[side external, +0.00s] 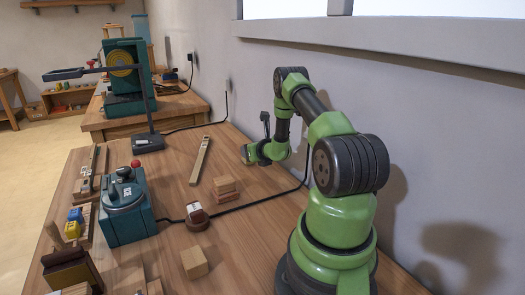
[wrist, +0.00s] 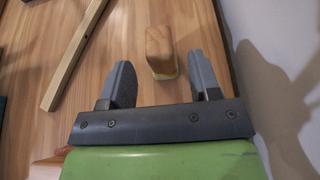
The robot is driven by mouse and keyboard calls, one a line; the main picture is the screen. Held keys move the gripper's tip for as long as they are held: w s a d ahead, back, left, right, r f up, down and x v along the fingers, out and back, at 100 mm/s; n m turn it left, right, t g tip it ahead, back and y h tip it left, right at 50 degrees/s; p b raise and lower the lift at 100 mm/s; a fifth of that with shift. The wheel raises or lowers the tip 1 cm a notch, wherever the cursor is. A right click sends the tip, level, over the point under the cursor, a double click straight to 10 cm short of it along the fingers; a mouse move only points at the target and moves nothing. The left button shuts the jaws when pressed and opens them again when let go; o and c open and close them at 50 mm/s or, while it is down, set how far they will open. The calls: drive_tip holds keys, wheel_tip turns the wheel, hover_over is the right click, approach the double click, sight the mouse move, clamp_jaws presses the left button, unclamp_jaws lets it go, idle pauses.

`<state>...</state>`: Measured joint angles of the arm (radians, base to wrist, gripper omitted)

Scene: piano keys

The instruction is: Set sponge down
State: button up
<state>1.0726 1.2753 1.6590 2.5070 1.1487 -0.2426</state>
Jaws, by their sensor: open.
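A tan block with a yellowish lower edge, which looks like the sponge (wrist: 160,48), is on the wooden table in the wrist view. My gripper (wrist: 158,62) is open, with one finger on each side of the sponge's near end. Gaps show between the sponge and both fingers. In the side external view, my gripper (side external: 247,155) is low over the table near the wall. I cannot make out the sponge there; the gripper seems to hide it.
A wooden stick (side external: 200,160) lies left of the gripper and also shows in the wrist view (wrist: 77,52). Small wooden blocks (side external: 225,188) are nearer the camera. A teal machine (side external: 125,208) stands at the left. A black cable (side external: 262,202) crosses the table. The wall is close on the right.

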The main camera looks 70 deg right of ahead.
drive_tip(key=v, duration=0.6)
drive_tip(key=shift+s+a+r, duration=0.1)
drive_tip(key=shift+s+a, duration=0.15)
drive_tip(key=shift+s, duration=0.05)
drive_tip(key=w+a+r+n+t+y, duration=0.6)
drive_tip(key=w+a+r+n+y, duration=0.55)
drive_tip(key=a+r, duration=0.45)
drive_tip(key=s+a+r+n+g+y, duration=0.1)
drive_tip(key=a+r+n+g+y, duration=0.1)
drive_tip(key=a+n, duration=0.4)
drive_tip(key=s+a+r+n+g+y, duration=0.1)
drive_tip(key=a+r+n+g+y, duration=0.2)
drive_tip(key=a, duration=0.4)
drive_tip(key=s+a+r+n+g, duration=0.1)
drive_tip(key=s+a+n+g, duration=0.2)
drive_tip(key=s+a+n, duration=0.45)
drive_tip(key=s+r+n+h, duration=0.2)
drive_tip(key=s+n+h, duration=0.3)
drive_tip(key=s+n, duration=0.4)
drive_tip(key=n, duration=0.4)
drive_tip(key=shift+s+a, duration=0.2)
drive_tip(key=shift+a, duration=0.15)
